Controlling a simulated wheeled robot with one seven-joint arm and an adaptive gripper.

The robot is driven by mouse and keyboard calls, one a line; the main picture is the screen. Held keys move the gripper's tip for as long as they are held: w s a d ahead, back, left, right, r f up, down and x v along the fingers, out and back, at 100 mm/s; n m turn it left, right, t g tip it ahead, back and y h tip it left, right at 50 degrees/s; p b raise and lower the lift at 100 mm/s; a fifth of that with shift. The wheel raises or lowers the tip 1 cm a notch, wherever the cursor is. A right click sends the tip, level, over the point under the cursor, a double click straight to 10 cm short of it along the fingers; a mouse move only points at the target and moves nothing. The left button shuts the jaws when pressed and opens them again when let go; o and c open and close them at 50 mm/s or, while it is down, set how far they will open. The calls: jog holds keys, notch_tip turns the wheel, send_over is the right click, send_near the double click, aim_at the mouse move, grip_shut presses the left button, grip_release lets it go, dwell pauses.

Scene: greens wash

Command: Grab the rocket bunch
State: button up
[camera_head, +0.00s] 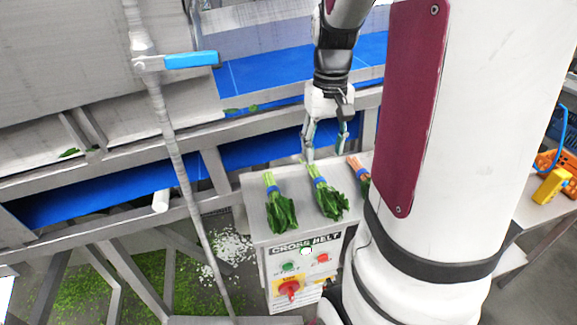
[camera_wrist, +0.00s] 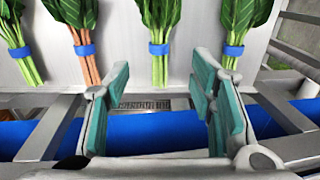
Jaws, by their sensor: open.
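Leafy bunches with blue bands lie in a row on a grey cabinet top. No label shows which is rocket. The middle green bunch (camera_head: 328,200) has ragged-looking leaves; in the wrist view this green bunch (camera_wrist: 160,55) lines up with the gap between my fingers. A broader-leaved green bunch (camera_head: 280,208) lies left of it, and an orange-stemmed bunch (camera_head: 357,170) lies right, partly hidden by my body. Another green bunch (camera_wrist: 18,45) shows only in the wrist view. My gripper (camera_head: 325,152) is open and empty, near the middle bunch's stem ends.
The cabinet (camera_head: 262,240) has a "CROSS BELT" panel with buttons and a red knob. Blue conveyor belts (camera_head: 270,72) and grey rails run behind it. A pipe with a blue-handled valve (camera_head: 190,60) stands left. A yellow and orange object (camera_head: 552,185) sits on a right-hand table.

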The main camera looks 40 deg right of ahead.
send_over(322, 180)
notch_tip(322, 180, down, 5)
jog(key=shift+w+r, duration=0.15)
jog(key=shift+f+p, duration=0.55)
jog(key=shift+f, duration=2.1)
grip_shut()
